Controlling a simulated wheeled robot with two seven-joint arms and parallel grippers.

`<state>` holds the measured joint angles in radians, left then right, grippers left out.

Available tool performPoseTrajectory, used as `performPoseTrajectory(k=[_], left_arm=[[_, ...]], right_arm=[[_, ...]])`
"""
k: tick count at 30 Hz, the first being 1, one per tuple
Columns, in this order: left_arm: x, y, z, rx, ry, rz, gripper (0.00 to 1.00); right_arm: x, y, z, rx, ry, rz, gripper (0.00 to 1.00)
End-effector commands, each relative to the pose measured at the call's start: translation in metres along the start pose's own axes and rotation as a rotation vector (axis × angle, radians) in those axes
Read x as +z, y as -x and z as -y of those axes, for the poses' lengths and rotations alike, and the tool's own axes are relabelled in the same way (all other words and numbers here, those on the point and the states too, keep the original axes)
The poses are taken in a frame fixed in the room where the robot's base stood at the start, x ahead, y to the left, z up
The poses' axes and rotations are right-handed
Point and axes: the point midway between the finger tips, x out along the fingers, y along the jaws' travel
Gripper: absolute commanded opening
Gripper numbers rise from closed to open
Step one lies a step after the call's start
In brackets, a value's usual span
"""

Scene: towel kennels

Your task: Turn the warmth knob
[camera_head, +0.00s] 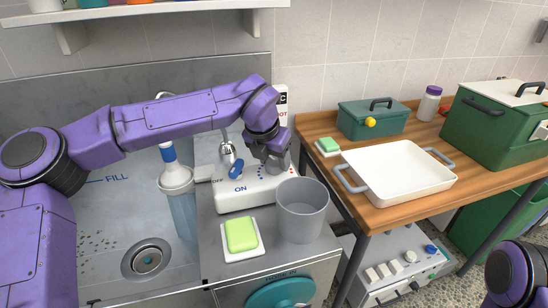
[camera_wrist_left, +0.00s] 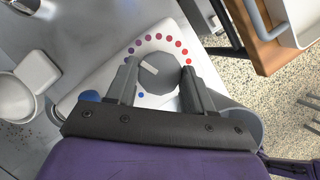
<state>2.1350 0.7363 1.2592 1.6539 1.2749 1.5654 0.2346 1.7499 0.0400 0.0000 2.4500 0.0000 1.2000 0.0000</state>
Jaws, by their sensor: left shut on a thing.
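The warmth knob (camera_wrist_left: 160,76) is a grey, many-sided knob with a short, slanted white mark near the upper left of its face in the left wrist view. An arc of dots runs around it from blue and purple to red. It sits on the white control panel (camera_head: 236,197), beside a blue on/off knob (camera_head: 236,169). My left gripper (camera_head: 274,163) is shut on the warmth knob, one finger on each side. In the head view the gripper mostly hides the knob. My right gripper is out of view; only a purple part of that arm shows at bottom right.
A grey bin (camera_head: 302,211) and a green soap (camera_head: 241,235) on a white dish stand close in front of the panel. A faucet (camera_head: 227,150) rises behind it. A wooden table (camera_head: 400,215) with a white tray (camera_head: 398,168) stands to the right.

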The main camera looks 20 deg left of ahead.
Motion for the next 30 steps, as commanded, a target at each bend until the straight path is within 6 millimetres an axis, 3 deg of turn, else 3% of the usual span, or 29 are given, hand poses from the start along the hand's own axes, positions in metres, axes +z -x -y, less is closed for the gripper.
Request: performPoseTrajectory(k=[3,4,6,17,27,30], left_arm=[[-0.001,-0.001,0.0,0.0,0.0,-0.003,0.21],[-0.001,-0.001,0.0,0.0,0.001,-0.003,0.55],[-0.001,-0.001,0.0,0.0,0.001,-0.003,0.76],[0.0,0.008,0.0,0.001,0.002,0.002,0.76],[0.0,0.083,0.0,0.001,0.002,0.002,0.76],[0.0,0.097,0.0,0.001,0.001,0.0,0.76]], right_arm=[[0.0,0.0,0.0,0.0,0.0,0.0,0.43],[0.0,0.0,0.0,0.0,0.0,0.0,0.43],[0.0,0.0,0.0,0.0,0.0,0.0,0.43],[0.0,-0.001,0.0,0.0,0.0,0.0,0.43],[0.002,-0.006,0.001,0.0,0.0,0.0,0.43],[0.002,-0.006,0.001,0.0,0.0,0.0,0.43]])
